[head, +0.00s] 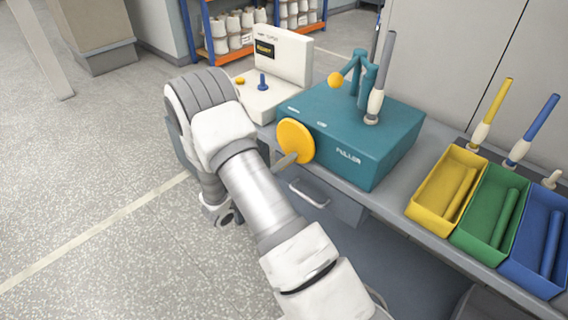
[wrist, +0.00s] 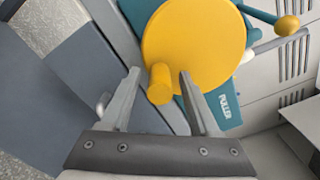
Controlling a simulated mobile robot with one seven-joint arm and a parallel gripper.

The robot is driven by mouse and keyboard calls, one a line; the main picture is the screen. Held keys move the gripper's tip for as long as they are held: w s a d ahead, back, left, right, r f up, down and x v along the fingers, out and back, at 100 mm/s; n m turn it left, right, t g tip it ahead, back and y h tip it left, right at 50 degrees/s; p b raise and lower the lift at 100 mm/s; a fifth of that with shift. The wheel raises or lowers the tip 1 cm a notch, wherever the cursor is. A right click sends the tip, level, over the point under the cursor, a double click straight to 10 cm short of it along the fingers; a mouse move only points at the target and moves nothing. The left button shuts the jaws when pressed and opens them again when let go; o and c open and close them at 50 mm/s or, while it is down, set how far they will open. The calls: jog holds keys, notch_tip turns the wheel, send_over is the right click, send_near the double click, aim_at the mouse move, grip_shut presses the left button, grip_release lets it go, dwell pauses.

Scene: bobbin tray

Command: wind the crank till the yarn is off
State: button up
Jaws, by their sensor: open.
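The teal puller box (head: 350,135) sits on the bench with a round yellow crank disc (head: 296,141) on its front. The crank disc fills the upper middle of the wrist view (wrist: 195,40), and its yellow knob (wrist: 160,84) sticks out toward me. My gripper (wrist: 159,76) is open, with one finger on each side of the knob; I cannot tell whether either touches it. In the head view my arm hides most of my gripper. A grey bobbin (head: 376,98) with whitish yarn low on it stands upright on the box, beside a teal bracket (head: 362,75) with a yellow ball.
Yellow (head: 437,205), green (head: 480,230) and blue (head: 525,262) trays line the bench at right, holding rods. A white device (head: 283,62) with a small screen and blue stick stands left of the box. Spool shelves stand behind; open floor lies left.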

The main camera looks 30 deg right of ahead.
grip_shut()
dwell(0.5)
